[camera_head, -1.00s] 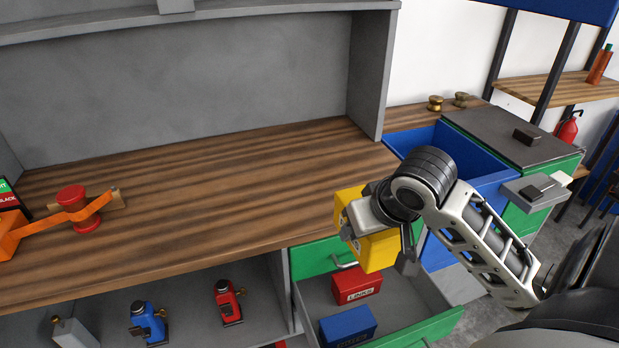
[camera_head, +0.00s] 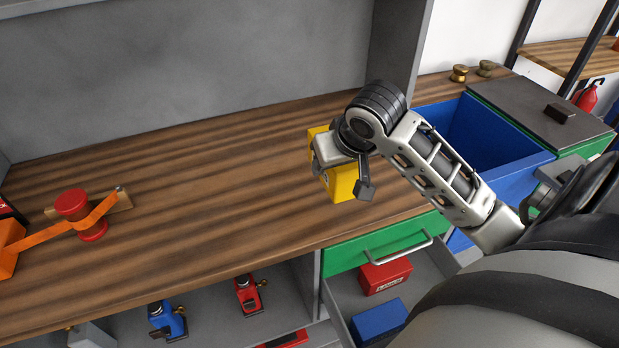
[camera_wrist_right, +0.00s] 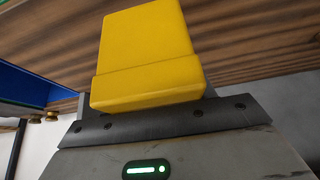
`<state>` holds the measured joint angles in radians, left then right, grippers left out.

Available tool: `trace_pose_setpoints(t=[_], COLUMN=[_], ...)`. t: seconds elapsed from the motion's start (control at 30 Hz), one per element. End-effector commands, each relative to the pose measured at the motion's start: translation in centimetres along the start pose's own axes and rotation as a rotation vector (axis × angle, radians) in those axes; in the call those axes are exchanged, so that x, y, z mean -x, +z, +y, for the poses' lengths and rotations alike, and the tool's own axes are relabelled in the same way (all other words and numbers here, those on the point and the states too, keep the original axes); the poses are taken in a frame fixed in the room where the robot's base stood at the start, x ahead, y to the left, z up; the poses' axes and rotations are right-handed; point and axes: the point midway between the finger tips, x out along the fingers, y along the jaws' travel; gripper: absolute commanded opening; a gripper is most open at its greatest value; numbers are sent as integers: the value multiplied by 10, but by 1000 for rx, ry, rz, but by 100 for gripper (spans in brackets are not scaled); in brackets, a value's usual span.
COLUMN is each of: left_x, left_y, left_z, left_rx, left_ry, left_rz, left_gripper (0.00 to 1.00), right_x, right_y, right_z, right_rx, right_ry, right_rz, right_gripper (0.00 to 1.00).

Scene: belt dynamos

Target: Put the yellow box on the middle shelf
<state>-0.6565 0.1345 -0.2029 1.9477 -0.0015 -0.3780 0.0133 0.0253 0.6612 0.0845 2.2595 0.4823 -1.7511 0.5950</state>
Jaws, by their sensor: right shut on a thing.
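The yellow box (camera_head: 342,184) is held in my right gripper (camera_head: 338,158), over the right part of the wooden worktop (camera_head: 215,185). The gripper covers part of the box in the head view. In the right wrist view the yellow box (camera_wrist_right: 147,55) fills the upper middle, tight against the grey gripper body (camera_wrist_right: 160,120). Whether its underside touches the wood is hard to tell. The worktop lies above a lower grey shelf (camera_head: 215,335). My left gripper is not in view.
An open drawer below holds a red box (camera_head: 385,276) and a blue box (camera_head: 379,320). A blue bin (camera_head: 485,130) stands at the right. A red spool with an orange belt (camera_head: 78,210) is at the left. The worktop's middle is clear.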

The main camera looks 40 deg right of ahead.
Motion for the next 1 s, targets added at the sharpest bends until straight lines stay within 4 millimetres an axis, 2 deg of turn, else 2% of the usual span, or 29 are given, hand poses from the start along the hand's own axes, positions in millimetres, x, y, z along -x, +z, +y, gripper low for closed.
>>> trace_pose_setpoints(t=[0.07, 0.2, 0.3, 0.57, 0.8, 1.0], left_x=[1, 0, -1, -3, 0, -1], left_y=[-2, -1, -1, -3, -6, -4], left_z=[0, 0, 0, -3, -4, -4], left_rx=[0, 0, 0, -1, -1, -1], left_ry=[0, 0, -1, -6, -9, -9], left_rz=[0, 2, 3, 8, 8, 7], left_gripper=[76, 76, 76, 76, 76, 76], right_x=[-14, -47, -64, -85, -110, -111], right_y=[-13, -13, -14, -16, -2, -1], right_z=[-11, -22, -28, -35, -35, -35], right_rx=[-2, -2, -1, -1, -1, -1], right_ry=[-3, -2, -1, -1, -1, -2], right_rz=[4, 2, 3, 4, 3, 6], right_gripper=[13, 13, 13, 13, 13, 13])
